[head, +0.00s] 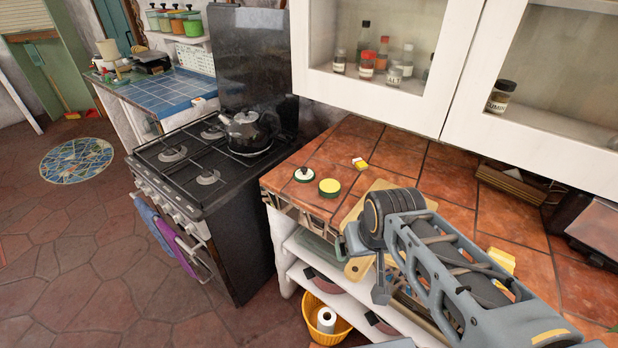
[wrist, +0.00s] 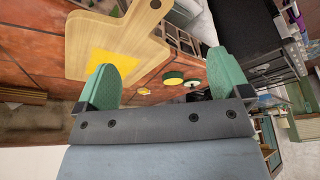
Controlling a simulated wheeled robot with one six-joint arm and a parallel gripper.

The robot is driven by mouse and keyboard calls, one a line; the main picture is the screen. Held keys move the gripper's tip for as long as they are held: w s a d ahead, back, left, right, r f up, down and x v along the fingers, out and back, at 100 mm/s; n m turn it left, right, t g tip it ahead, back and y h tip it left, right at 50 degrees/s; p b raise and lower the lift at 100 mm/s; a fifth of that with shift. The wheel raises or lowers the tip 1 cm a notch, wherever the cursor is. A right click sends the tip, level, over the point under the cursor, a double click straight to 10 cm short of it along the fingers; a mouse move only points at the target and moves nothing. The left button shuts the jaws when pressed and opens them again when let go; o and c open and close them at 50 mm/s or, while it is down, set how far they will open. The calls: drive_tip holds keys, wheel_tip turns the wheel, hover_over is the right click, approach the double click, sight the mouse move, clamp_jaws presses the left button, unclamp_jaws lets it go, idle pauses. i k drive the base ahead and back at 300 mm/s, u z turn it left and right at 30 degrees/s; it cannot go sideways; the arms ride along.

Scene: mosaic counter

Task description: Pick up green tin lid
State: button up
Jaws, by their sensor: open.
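A small round lid with a white top, a dark green rim and a black knob (head: 304,174) lies on the terracotta tiled counter near its left edge, by the stove; I take it for the green tin lid. Beside it is a round piece with a yellow top and green rim (head: 330,187). In the wrist view the knobbed lid (wrist: 192,84) shows small, partly overlapped by the yellow-topped piece (wrist: 173,78). My gripper (wrist: 166,76) is open and empty, its green fingers wide apart. Both round pieces show between the fingers but farther off, not touched.
A wooden board (wrist: 112,42) with a yellow patch lies close by my fingers. A small yellow and white item (head: 360,164) lies behind the lids. A kettle (head: 245,131) stands on the black stove (head: 172,155). White cabinets (head: 390,103) hang low over the counter.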

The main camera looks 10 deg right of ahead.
sight(304, 175)
drive_tip(key=u, duration=2.35)
drive_tip(key=i, duration=1.55)
drive_tip(key=z, duration=3.4)
drive_tip(key=i, duration=0.5)
drive_tip(key=z, duration=0.1)
